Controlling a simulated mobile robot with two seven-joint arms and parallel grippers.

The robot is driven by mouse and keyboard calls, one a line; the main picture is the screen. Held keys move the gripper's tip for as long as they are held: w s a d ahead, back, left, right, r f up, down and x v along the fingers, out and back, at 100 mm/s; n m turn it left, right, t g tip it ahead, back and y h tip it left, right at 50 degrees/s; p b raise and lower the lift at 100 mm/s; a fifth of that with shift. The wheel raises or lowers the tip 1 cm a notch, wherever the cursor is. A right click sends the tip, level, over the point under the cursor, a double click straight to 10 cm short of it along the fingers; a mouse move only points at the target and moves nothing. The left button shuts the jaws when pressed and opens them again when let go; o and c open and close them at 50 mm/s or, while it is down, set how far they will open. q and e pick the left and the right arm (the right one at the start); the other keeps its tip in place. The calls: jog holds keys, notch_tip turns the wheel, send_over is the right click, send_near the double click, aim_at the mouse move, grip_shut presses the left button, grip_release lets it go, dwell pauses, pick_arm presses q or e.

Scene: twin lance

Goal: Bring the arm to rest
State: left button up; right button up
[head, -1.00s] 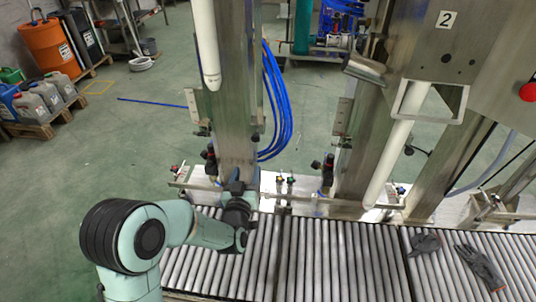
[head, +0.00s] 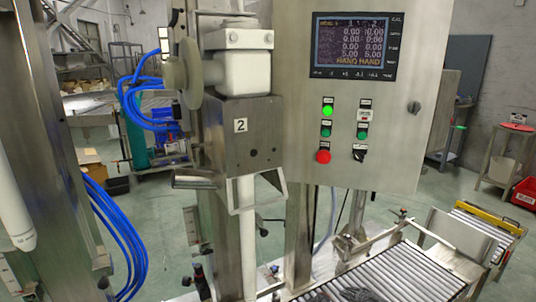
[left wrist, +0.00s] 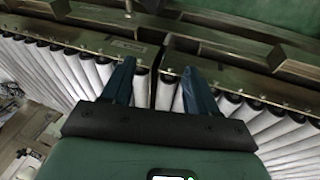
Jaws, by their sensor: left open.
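My left gripper (left wrist: 157,85) shows in the left wrist view. Its two dark blue-green fingers are spread apart with nothing between them. It hangs over the roller conveyor (left wrist: 65,65), near the metal side rail (left wrist: 110,42). I cannot tell the exact height above the rollers. My right gripper is in neither view.
Dark gloves (head: 365,290) lie on the rollers.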

pick_arm(q)
jog(key=s+d+r+g+h+p, duration=0.1)
jog(key=s+r+p, duration=0.4)
jog(key=r+p, duration=0.5)
jog(key=s+d+r+m+g+h+p, duration=0.1)
jog(key=s+d+r+g+p, duration=0.2)
jog(key=r+p, duration=0.6)
jog(key=s+d+p, duration=0.1)
jog(key=s+d, duration=0.1)
jog(key=s, duration=0.1)
jog(key=shift+s+r+g, duration=0.15)
jog(key=shift+r+g, duration=0.15)
jog(key=shift+r, duration=0.1)
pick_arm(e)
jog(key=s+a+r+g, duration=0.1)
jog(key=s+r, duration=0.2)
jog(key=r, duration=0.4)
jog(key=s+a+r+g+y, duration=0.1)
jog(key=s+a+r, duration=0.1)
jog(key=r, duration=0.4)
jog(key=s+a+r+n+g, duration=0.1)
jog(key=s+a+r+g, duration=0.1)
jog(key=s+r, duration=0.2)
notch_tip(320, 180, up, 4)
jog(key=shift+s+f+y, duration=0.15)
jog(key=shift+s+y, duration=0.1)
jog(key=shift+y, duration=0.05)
